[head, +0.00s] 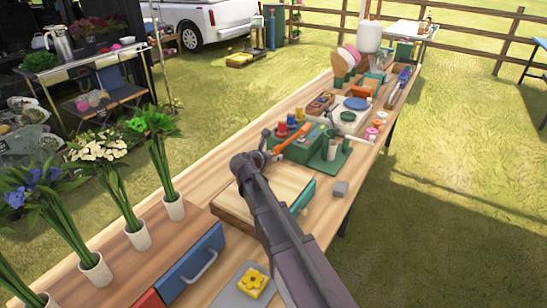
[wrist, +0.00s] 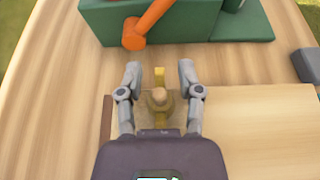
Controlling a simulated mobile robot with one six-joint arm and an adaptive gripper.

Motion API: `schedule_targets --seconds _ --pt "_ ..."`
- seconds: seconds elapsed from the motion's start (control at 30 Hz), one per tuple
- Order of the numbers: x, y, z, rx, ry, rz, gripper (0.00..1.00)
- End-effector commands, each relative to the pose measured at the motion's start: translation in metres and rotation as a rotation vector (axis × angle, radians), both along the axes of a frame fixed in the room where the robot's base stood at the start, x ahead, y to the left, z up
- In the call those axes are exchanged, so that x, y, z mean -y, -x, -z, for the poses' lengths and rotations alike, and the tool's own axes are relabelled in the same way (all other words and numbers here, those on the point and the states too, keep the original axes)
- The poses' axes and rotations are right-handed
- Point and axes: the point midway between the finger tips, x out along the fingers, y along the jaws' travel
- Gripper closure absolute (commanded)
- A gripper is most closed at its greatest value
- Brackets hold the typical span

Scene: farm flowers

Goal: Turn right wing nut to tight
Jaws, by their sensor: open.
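In the wrist view a brass wing nut (wrist: 159,98) with a pale stud in its middle sits on a brass-coloured plate. One wing points up in the picture, away from my palm; the opposite side is partly hidden by my gripper. My gripper (wrist: 159,72) is open, with one grey finger to the left and one to the right of the wing nut, both apart from it. In the head view my gripper (head: 267,146) is over the far edge of a wooden board (head: 285,185), and my arm hides the wing nut. No second wing nut is visible.
A green box (head: 290,148) with an orange handle (wrist: 145,25) lies just beyond my fingers. A small grey block (head: 340,188) stands at the right. Vases with flowers (head: 135,234) and a blue drawer front (head: 192,265) are at the near left. Bare tabletop (wrist: 60,100) lies left.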

Motion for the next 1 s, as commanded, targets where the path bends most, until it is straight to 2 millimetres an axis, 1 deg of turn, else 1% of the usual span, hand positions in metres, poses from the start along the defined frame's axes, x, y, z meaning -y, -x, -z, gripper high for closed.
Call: schedule_targets --seconds 0.17,0.2,0.27,0.3,0.33,0.37,0.77,1.0 --pt "0.0002 0.0 -0.0002 0.0 0.0 0.0 0.53" --pt "0.0002 0.0 -0.0002 0.0 0.0 0.0 0.56" --pt "0.0003 0.0001 -0.0002 0.0 0.0 0.0 0.74" --pt "0.0003 0.0001 -0.0002 0.0 0.0 0.0 0.86" --pt "0.0003 0.0001 -0.0001 0.001 -0.001 0.0 0.94" --pt "0.0003 0.0001 -0.0001 -0.001 -0.001 0.001 1.0" --pt "0.0003 0.0013 0.0012 -0.003 -0.004 0.008 1.0" --pt "0.0005 0.0017 0.0017 -0.005 -0.004 0.061 1.0"
